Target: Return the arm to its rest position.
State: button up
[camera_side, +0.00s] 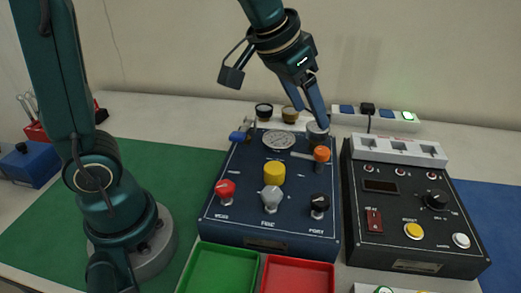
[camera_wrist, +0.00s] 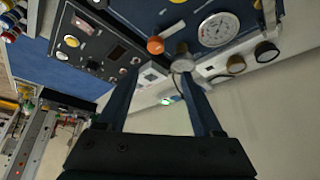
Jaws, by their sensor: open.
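My gripper (camera_side: 316,108) hangs from the teal arm above the back right corner of the dark blue panel (camera_side: 222,215), pointing down. In the wrist view my gripper (camera_wrist: 160,73) has its two blue fingers spread apart with nothing held between them. A silver knob (camera_side: 317,133) is just below the fingertips in the side view. In the wrist view the silver knob (camera_wrist: 182,62) is near the tip of the right finger. I cannot tell whether they touch. The orange knob (camera_side: 322,154) stands just in front of the silver knob.
The blue panel carries a gauge (camera_side: 278,140) and yellow, red, grey and black knobs. A black control box (camera_side: 400,225) stands to its right. Green (camera_side: 222,270) and red (camera_side: 297,275) trays lie in front. A power strip (camera_side: 385,122) lies behind. The green mat (camera_side: 50,225) has free room.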

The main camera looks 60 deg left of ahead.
jog(key=shift+n+y, duration=0.3)
jog(key=shift+n, duration=0.2)
jog(key=s, duration=0.5)
jog(key=s+a+f, duration=0.1)
jog(key=s, duration=0.4)
jog(key=s+a+f, duration=0.1)
jog(key=s, duration=0.4)
jog(key=shift+s+a+f, duration=0.2)
jog(key=shift+s+a, duration=0.05)
jog(key=shift+s, duration=0.05)
jog(key=shift+s+f, duration=0.25)
jog(key=shift+f, duration=0.1)
